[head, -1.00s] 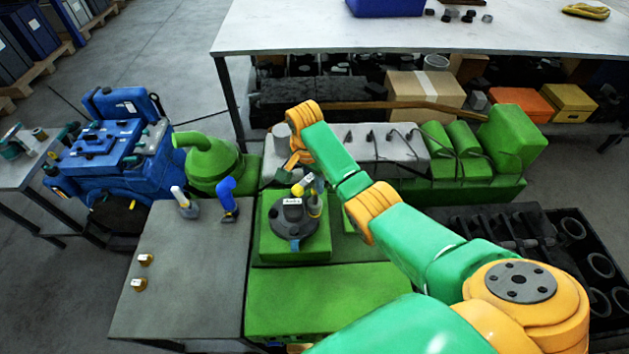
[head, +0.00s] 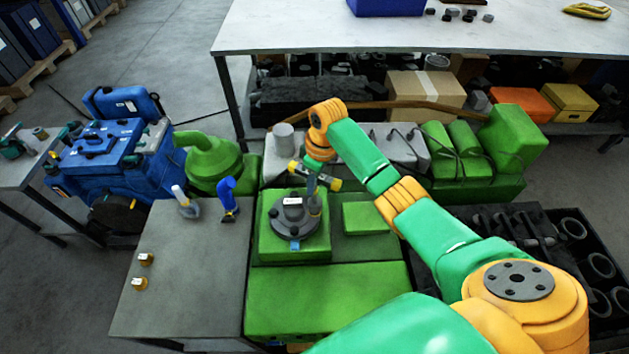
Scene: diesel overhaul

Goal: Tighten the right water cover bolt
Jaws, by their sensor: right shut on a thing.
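The water cover (head: 288,221) is a round dark grey disc with a raised middle and a white label. It lies on a green engine block. My right gripper (head: 315,181) is above the cover's right edge, shut on a tool with a yellow-and-dark bar (head: 332,183) and a grey shaft (head: 314,204). The shaft points down at the cover's right edge. The right bolt is hidden there, and I cannot tell whether the tool touches it. A small blue piece (head: 294,245) shows at the cover's front edge. My left gripper is not in view.
A grey bench (head: 190,275) on the left holds a blue-handled tool (head: 228,195), a grey-and-white tool (head: 184,200) and two brass fittings (head: 139,284). A green rounded housing (head: 212,165) stands behind it. A black crate (head: 580,225) of parts is at the right.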

